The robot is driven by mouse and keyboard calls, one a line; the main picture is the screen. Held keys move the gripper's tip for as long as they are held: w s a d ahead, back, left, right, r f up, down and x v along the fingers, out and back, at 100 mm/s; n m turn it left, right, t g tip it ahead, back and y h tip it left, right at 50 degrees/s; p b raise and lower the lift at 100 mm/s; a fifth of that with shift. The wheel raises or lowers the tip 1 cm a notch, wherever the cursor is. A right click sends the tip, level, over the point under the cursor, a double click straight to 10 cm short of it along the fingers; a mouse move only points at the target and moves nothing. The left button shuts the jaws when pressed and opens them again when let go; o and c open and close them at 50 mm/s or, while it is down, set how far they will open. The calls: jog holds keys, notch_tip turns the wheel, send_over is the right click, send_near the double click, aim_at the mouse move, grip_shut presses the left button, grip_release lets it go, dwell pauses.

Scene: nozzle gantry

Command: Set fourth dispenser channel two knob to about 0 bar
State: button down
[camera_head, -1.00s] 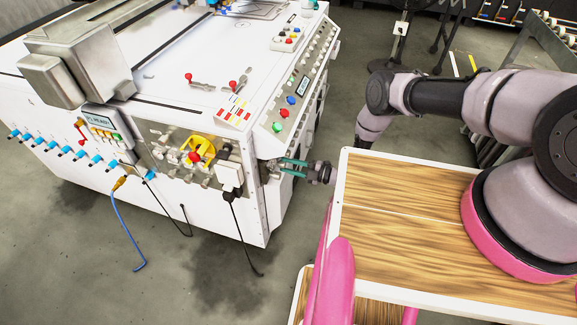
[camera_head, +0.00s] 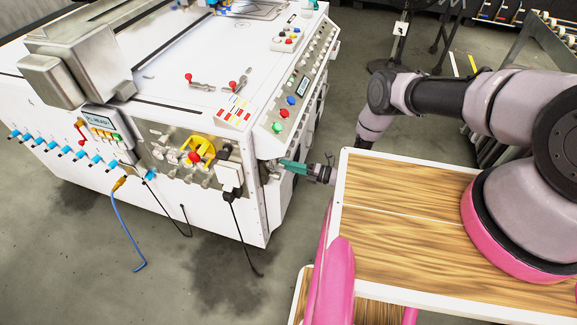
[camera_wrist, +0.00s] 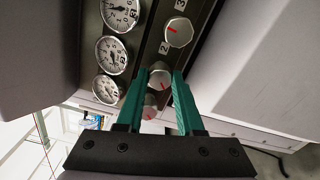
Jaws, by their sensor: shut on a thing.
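My gripper (camera_head: 281,164) reaches the near right corner of the white machine (camera_head: 230,217). In the wrist view its green fingers (camera_wrist: 161,75) are shut on a silver knob (camera_wrist: 160,83) with a red pointer mark. The figure 2 is printed just above this knob. Another silver knob (camera_wrist: 178,32) with a red mark sits farther up, near the figure 3. A third knob (camera_wrist: 150,111) shows between the fingers, nearer the gripper's base. Three round white gauges (camera_wrist: 112,55) stand in a row left of the knobs. Their exact readings are too small to tell.
A wood-topped cart (camera_head: 405,215) with pink parts stands right of the machine, below my arm. A black cable (camera_head: 242,235) and a blue hose (camera_head: 119,225) hang from the machine's front. Grey floor is clear in front of it.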

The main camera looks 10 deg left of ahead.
dwell(0.3)
jog(key=c, duration=0.5)
grip_release()
jog(key=shift+c, duration=0.2)
jog(key=shift+d, duration=0.15)
jog(key=d, duration=1)
jog(key=shift+s+d, duration=0.3)
jog(key=shift+s, duration=0.15)
